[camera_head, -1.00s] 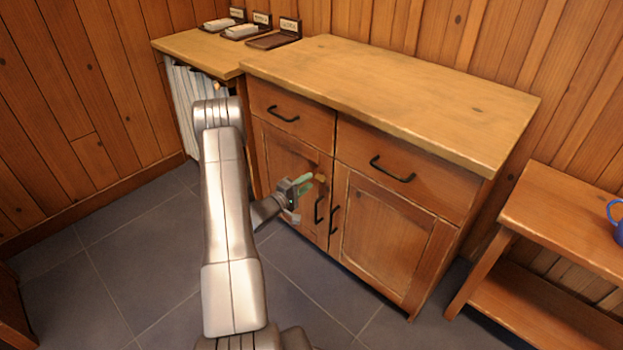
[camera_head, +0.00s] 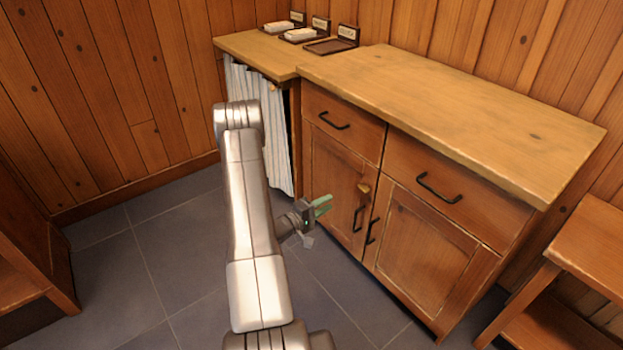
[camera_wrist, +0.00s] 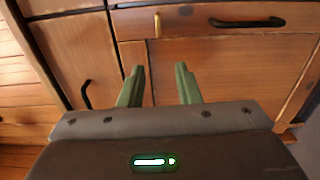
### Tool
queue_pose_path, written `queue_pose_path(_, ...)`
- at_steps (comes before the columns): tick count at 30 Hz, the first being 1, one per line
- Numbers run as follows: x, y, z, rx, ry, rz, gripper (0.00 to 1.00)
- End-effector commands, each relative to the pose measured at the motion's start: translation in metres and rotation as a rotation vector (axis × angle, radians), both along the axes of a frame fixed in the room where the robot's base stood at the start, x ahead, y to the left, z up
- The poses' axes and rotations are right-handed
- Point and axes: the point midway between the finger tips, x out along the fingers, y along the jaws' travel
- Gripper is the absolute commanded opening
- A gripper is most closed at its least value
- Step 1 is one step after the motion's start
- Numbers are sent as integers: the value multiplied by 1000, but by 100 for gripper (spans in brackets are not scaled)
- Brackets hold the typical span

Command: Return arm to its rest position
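My gripper (camera_head: 322,206) hangs in front of the wooden cabinet (camera_head: 430,245), apart from its doors. It is at the end of my grey arm, which folds down through the middle of the head view. In the wrist view my gripper (camera_wrist: 160,72) has its two green fingers spread apart, with nothing between them. The cabinet's fronts and black handles show beyond the fingers.
A lower counter (camera_head: 262,52) with a striped curtain adjoins the cabinet at left. It bears two trays with pale items and an empty dark tray (camera_head: 331,46), each with a label card. A wooden bench (camera_head: 590,245) stands at right. Grey floor is free at left.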

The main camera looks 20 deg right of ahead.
Motion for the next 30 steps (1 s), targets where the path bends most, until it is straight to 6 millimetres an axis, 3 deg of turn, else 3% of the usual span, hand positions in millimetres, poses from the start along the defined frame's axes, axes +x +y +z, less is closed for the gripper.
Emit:
queue_pose_path(5, 6, -17, 0, -1, -4, -4, 30)
queue_pose_path(21, 45, -110, -1, 0, -4, -3, 30)
queue_pose_path(30, 53, -127, 1, 5, -14, 0, 30)
